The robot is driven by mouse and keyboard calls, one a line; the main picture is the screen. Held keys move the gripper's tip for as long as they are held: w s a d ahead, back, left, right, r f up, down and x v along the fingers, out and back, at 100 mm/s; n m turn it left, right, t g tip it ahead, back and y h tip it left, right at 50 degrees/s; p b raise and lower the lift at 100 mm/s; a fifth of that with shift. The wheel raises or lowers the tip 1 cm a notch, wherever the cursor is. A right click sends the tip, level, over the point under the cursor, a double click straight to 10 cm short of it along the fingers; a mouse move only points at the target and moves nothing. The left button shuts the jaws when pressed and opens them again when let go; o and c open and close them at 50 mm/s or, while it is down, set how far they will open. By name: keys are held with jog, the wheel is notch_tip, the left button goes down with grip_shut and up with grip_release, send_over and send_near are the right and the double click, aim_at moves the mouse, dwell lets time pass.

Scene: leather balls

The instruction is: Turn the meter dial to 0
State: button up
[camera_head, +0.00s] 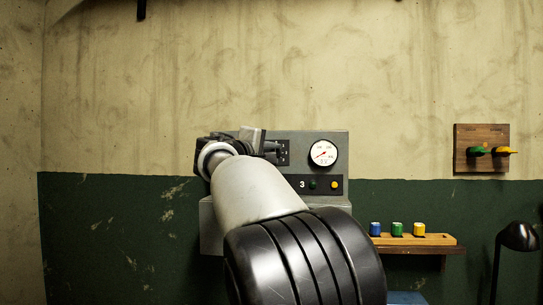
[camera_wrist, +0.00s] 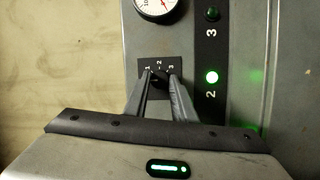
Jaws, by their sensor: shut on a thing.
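The meter dial is a small black knob (camera_wrist: 160,76) on a dark plate marked 1, 2 and 3, in the wrist view. My gripper (camera_wrist: 161,82) is shut on the knob, with one finger on each side of it. The knob's pointer is mostly hidden, so its exact setting is hard to read. A green light (camera_wrist: 212,77) labelled 2 is lit beside the plate. In the head view, the plate (camera_head: 284,152) shows on the grey panel, and my arm hides most of my gripper there.
A white round gauge (camera_head: 323,153) with a red needle sits right of the plate. Below it is a dark strip (camera_head: 300,184) with lights. A wooden shelf (camera_head: 440,239) with coloured pieces, a wooden wall board (camera_head: 463,160) and a black lamp (camera_head: 519,237) are farther right.

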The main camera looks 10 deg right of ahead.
jog(key=o, duration=1.1)
jog(key=shift+c, duration=0.2)
jog(key=b+v, duration=0.2)
jog(key=v, duration=1.5)
jog(key=shift+a, duration=0.15)
jog(key=shift+s, duration=0.15)
